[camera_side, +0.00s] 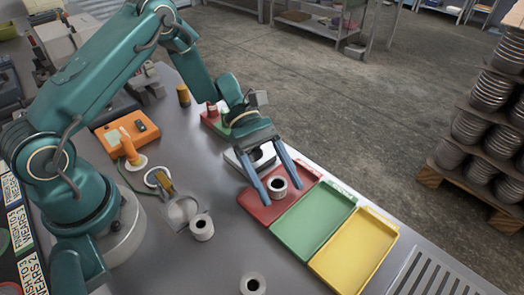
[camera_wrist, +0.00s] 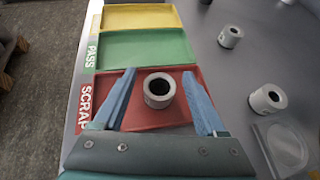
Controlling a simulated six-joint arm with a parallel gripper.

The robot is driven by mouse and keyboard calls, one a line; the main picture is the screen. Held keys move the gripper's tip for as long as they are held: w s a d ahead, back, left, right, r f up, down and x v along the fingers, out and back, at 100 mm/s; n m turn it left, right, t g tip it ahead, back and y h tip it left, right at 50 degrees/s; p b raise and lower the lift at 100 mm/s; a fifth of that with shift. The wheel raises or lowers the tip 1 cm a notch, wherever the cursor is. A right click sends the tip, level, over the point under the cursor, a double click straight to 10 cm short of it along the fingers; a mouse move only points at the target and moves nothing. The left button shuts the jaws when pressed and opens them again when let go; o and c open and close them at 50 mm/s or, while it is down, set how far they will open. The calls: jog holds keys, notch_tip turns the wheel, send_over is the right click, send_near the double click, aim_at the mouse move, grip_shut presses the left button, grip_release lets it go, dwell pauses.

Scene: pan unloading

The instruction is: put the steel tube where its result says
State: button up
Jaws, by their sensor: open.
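A short grey steel tube (camera_side: 278,194) stands upright in the red tray (camera_side: 253,207). It also shows in the wrist view (camera_wrist: 158,99), where the red tray (camera_wrist: 107,88) carries the label SCRAP. My gripper (camera_side: 281,192) is open, with one blue finger on each side of the tube. In the wrist view, gaps show between both fingers (camera_wrist: 159,72) and the tube. The green tray (camera_side: 313,221), labelled PASS in the wrist view, lies beside the red one. The yellow tray (camera_side: 355,249) lies beyond it; its label is hard to read.
Two similar tubes stand on the grey table, one (camera_side: 202,229) near a round clear plate (camera_side: 181,212) and one (camera_side: 253,285) at the front. An orange device (camera_side: 127,134) sits near my base. A pale instrument (camera_side: 240,160) is behind my gripper. The green and yellow trays are empty.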

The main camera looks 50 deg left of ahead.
jog(key=v, duration=1.2)
jog(key=shift+r, duration=0.2)
jog(key=s+r+m+t+y, duration=0.8)
jog(key=s+m+y, duration=0.4)
jog(key=s+m, duration=0.2)
jog(key=shift+s+a+r+m, duration=0.25)
jog(key=shift+r+m, duration=0.25)
jog(key=shift+m, duration=0.3)
